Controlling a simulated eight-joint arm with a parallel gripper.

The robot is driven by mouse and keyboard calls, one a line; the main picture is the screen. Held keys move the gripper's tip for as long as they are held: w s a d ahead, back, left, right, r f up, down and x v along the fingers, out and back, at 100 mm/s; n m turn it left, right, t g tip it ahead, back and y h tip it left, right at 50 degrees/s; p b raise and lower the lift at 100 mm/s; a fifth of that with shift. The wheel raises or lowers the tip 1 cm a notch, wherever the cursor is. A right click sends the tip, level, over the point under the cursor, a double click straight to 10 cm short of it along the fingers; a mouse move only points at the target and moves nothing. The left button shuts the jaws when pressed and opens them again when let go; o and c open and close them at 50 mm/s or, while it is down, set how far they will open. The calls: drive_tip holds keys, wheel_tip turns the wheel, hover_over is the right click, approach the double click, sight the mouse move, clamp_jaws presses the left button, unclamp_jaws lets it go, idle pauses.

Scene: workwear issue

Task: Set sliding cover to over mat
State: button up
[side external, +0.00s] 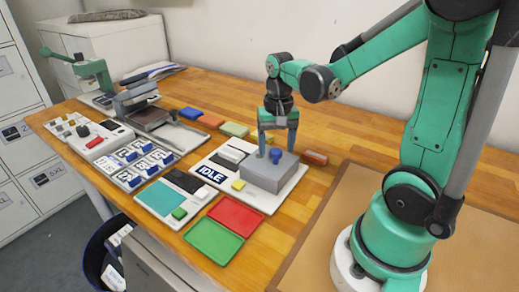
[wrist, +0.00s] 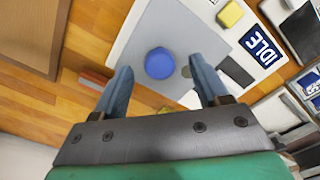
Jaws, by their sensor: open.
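The sliding cover (side external: 268,172) is a flat grey block with a round blue knob (side external: 276,155) on top. It sits on a white board marked IDLE. The wrist view shows the cover (wrist: 185,35) and its knob (wrist: 158,63) from above. My gripper (side external: 277,150) points down over the cover. Its fingers are open, one on each side of the knob, with gaps to it in the wrist view (wrist: 160,66). A dark patch (wrist: 235,70) lies beside the cover on the board. It may be the mat; I cannot tell. What lies under the cover is hidden.
The white board (side external: 270,205) also has a yellow button (side external: 238,185) and an IDLE label (side external: 211,172). Red (side external: 237,214) and green (side external: 212,241) trays lie in front. A red-brown block (side external: 315,158) lies right of the board. Other devices stand at left.

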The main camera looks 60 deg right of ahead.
drive_tip(key=shift+f, duration=0.4)
clamp_jaws()
idle(1.3)
